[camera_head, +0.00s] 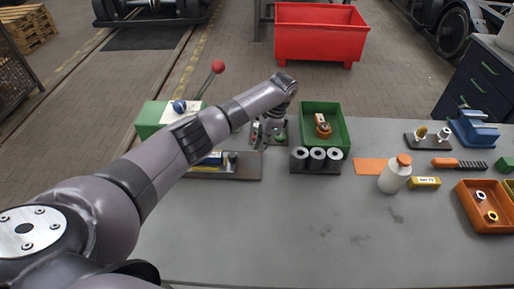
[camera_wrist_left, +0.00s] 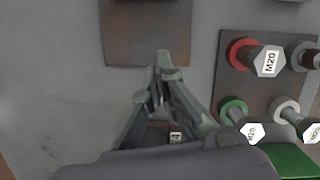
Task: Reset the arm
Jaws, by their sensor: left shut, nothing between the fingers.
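My left arm reaches from the lower left across the table in the head view. My left gripper (camera_head: 260,139) points down over the table, left of the green tray (camera_head: 345,136), and is partly hidden by its small size there. In the left wrist view its fingers (camera_wrist_left: 166,68) are together with nothing between them. They hang above the grey table, just below a brown plate (camera_wrist_left: 146,35). A dark round part with a white label (camera_wrist_left: 175,137) shows between the finger linkages, partly hidden. My right gripper is not in view.
A brown plate with several bolts (camera_wrist_left: 266,62) on coloured rings lies right of the fingers. A black holder with three rollers (camera_head: 316,160) stands before the green tray. A white bottle (camera_head: 393,180), blue vise (camera_head: 476,131) and orange tray (camera_head: 478,213) are right. The front middle is clear.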

